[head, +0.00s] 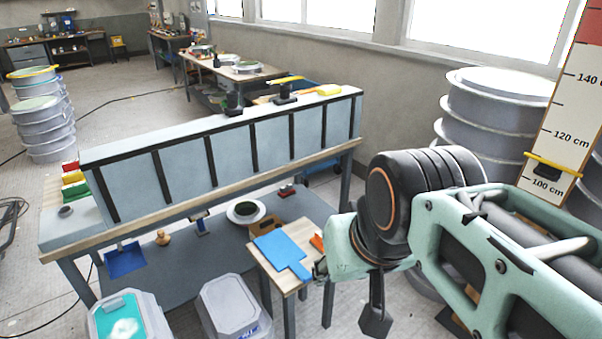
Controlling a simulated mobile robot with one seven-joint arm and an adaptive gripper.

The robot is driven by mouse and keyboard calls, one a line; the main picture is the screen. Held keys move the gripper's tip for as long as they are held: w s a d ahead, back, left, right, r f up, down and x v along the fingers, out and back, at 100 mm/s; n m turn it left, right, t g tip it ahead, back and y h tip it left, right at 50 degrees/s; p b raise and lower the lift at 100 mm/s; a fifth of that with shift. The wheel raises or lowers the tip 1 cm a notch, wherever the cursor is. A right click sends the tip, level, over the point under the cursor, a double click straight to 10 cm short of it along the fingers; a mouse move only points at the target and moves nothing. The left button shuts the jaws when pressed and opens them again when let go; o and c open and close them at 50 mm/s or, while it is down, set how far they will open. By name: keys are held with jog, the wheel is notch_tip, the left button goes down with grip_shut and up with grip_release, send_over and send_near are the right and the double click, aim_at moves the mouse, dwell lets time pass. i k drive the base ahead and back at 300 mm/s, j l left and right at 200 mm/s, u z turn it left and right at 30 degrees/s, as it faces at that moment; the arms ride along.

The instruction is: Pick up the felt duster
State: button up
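I cannot single out the felt duster with certainty. A small wooden table (289,284) stands at the middle bottom of the head view. On it lie a flat blue piece with a short handle (281,253) and an orange piece (317,242), which my arm partly hides. My arm comes in from the right, and its mint-green end part is beside the right edge of this table. My gripper's fingers are mostly hidden behind the wrist, so I cannot tell whether they are open or hold anything. A dark block on a stem (376,318) shows below the wrist; what it is is unclear.
A long bench with a grey ribbed mould (205,160) stands behind the small table. Black tools with yellow handles (286,90) lie on top. Lidded tubs (235,308) stand at the front. Round moulds are stacked at right (490,115) and left (42,120). Open floor lies at far left.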

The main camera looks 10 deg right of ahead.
aim_at(316, 241)
jog(key=z, duration=0.3)
jog(key=k+l+u, duration=0.15)
jog(key=l, duration=0.25)
jog(key=u, duration=1.2)
jog(key=z, duration=1.2)
jog(key=i+l+u, duration=0.3)
jog(key=i, duration=0.3)
jog(key=i+l+u, duration=0.3)
jog(key=i+l, duration=0.2)
jog(key=l, duration=0.1)
